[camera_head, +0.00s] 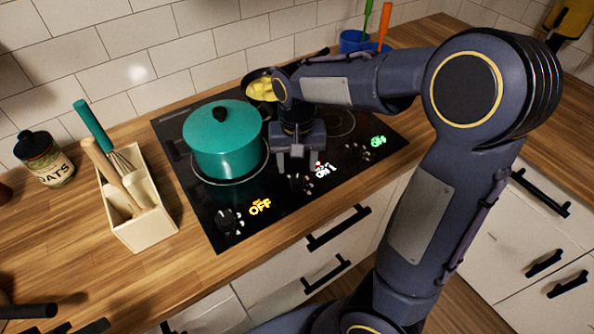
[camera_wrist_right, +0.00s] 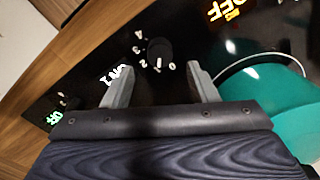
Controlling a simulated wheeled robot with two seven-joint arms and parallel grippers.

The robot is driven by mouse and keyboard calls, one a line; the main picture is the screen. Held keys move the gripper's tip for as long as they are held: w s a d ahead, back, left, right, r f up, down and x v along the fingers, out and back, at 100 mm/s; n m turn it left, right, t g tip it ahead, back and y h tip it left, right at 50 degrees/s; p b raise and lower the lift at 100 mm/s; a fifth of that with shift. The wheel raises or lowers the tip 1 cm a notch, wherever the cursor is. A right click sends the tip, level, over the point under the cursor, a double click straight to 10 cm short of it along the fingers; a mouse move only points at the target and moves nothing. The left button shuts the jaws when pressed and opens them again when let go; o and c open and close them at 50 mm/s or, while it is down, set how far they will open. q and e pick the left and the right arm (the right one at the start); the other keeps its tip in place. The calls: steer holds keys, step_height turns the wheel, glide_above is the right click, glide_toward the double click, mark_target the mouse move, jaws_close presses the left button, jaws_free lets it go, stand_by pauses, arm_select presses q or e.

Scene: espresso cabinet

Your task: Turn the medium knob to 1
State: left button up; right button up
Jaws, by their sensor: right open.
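The black cooktop (camera_head: 200,200) has three knobs along its front edge. The medium knob, taken as the middle one (camera_head: 300,182), has a white display (camera_head: 325,170) beside it that appears to read ON 1. In the right wrist view the knob (camera_wrist_right: 159,52) is black, ringed by white numbers, with its display (camera_wrist_right: 117,73) to the left. My right gripper (camera_head: 297,157) is just behind and above this knob. In the wrist view its open, empty fingers (camera_wrist_right: 158,84) point towards the knob, apart from it. My left gripper cannot be made out.
A teal lidded pot (camera_head: 225,145) stands left of the gripper. A pan with yellow food (camera_head: 262,88) is behind. The left knob (camera_head: 229,220) has an orange OFF display; the right knob (camera_head: 358,151) has a green one. A utensil holder (camera_head: 145,228) stands left.

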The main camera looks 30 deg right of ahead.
steer(key=shift+r, duration=1.4)
steer(key=s+a+n+t+y, duration=0.1)
steer(key=s+a+t+y, duration=0.1)
steer(key=s, duration=0.6)
steer(key=s+a+r+n+t+y, duration=0.1)
steer(key=s+a+n+t, duration=0.1)
steer(key=s, duration=0.7)
steer(key=shift+s+a+r+t+y, duration=0.2)
steer(key=shift+t+y, duration=0.2)
steer(key=shift+t, duration=0.5)
